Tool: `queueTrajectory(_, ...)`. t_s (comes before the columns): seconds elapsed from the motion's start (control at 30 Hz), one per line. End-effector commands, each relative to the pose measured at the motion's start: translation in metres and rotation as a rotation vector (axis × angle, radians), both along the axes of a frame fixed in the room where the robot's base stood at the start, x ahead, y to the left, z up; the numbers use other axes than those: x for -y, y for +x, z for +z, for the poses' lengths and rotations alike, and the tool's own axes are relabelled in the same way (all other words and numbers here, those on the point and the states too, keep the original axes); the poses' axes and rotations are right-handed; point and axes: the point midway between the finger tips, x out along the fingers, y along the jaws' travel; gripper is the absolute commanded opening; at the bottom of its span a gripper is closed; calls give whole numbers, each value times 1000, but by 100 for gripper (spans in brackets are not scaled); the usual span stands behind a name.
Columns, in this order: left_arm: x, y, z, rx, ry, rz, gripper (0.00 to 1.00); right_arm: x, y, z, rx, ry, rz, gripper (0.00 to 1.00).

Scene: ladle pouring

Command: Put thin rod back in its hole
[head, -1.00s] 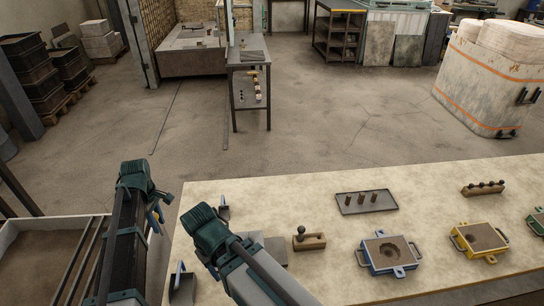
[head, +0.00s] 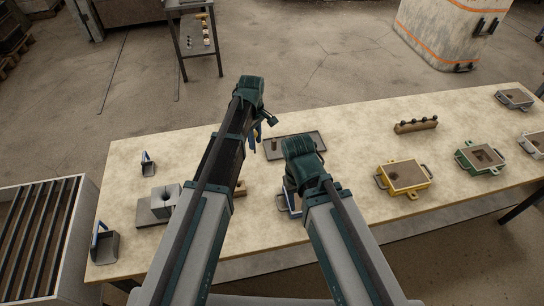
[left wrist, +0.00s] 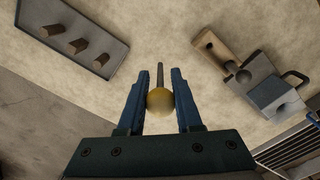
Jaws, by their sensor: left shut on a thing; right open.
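My left gripper (head: 256,136) is over the bench beside the grey tray in the head view. In the left wrist view its blue fingers (left wrist: 160,82) are shut on the thin rod (left wrist: 160,72), at its round yellow knob (left wrist: 160,102). The dark shaft points away from the palm. In the head view my left arm mostly hides the block. My right gripper (head: 302,165) is over the bench; its fingers are hidden.
The grey tray (head: 310,154) with brown pegs lies beside my left gripper. A grey block (head: 162,200) and scoops (head: 103,245) are at the left. A yellow mould box (head: 404,176), a green one (head: 482,157) and a knobbed rack (head: 416,126) are at the right.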

Motion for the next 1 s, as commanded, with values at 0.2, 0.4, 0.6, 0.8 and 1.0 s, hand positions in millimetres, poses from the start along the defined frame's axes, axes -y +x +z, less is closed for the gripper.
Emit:
queueTrajectory(0.2, -28, -38, -5, -1, 0, 104, 0, 0, 0, -5, 0, 0, 0, 50)
queueTrajectory(0.4, -61, -83, -9, 0, 0, 260, 0, 0, 0, -9, 0, 0, 0, 50)
queueTrajectory(0.6, -70, -95, -9, 0, 0, 316, 0, 0, 0, -10, 0, 0, 0, 50)
queueTrajectory(0.8, -70, -94, -12, 0, 0, 315, 0, 0, 0, -12, 0, 0, 0, 50)
queueTrajectory(1.0, -70, -94, -22, 0, 0, 315, 0, 0, 0, -22, 0, 0, 0, 50)
